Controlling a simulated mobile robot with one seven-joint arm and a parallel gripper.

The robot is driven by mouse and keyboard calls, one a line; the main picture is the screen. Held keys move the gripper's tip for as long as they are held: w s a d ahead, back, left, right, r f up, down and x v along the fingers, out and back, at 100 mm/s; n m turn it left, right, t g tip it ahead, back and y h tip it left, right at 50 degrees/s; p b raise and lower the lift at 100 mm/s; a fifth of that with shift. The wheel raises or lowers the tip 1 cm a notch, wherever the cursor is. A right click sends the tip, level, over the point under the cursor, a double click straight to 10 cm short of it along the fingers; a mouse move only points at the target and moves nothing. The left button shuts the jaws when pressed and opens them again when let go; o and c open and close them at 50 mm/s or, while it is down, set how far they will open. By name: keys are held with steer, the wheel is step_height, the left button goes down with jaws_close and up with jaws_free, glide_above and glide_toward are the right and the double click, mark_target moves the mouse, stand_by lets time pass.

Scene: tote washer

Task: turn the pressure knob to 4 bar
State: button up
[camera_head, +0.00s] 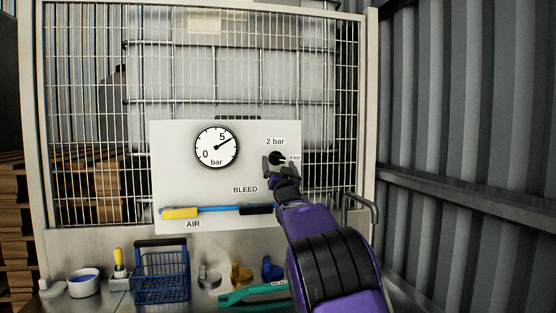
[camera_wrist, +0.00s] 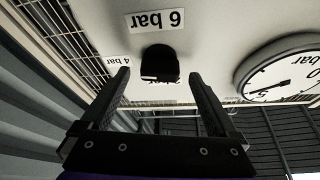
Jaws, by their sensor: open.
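The black pressure knob (camera_head: 276,157) sits on the white panel, right of the gauge. The wrist view shows the knob (camera_wrist: 160,60) upside down, with a pale edge facing a half-hidden label. A "2 bar" label (camera_head: 275,141) is above the knob in the head view. The "4 bar" label (camera_wrist: 117,61) is beside it and "6 bar" (camera_wrist: 157,20) is on the side opposite "2 bar". My gripper (camera_head: 277,167) is open in front of the knob. In the wrist view its fingertips (camera_wrist: 159,76) appear either side of the knob; contact cannot be told.
The round gauge (camera_head: 217,147) has its needle near or just past 5. Below are a blue-and-yellow AIR handle (camera_head: 180,213), a blue basket (camera_head: 161,276), a teal tool (camera_head: 250,292) and several small fittings. Wire mesh surrounds the panel; a corrugated wall (camera_head: 470,120) stands right.

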steer(key=shift+x, duration=0.95)
